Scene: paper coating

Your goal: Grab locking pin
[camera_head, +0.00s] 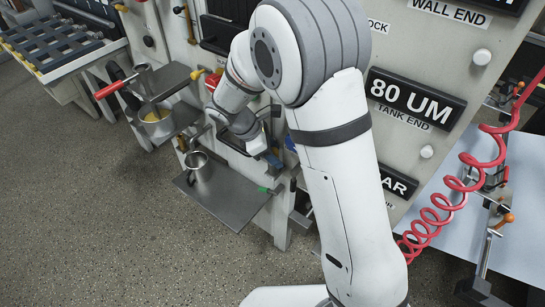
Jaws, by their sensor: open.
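My gripper (270,160) is at the end of my white arm, low against the front of the grey machine and above the right end of a metal shelf. It is small and partly hidden by my wrist; I see nothing held in it. I cannot pick out the locking pin for certain. A small green-tipped part (266,190) sticks out at the shelf's right edge, just below my gripper. A blue part (290,146) shows on the machine just right of my gripper.
The metal shelf (225,205) carries a metal cup (197,165). A yellow-lined pot (158,122) and a red-handled tool (115,88) are to the upper left. A red coiled hose (435,205) hangs at the right. The speckled floor (80,220) at lower left is clear.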

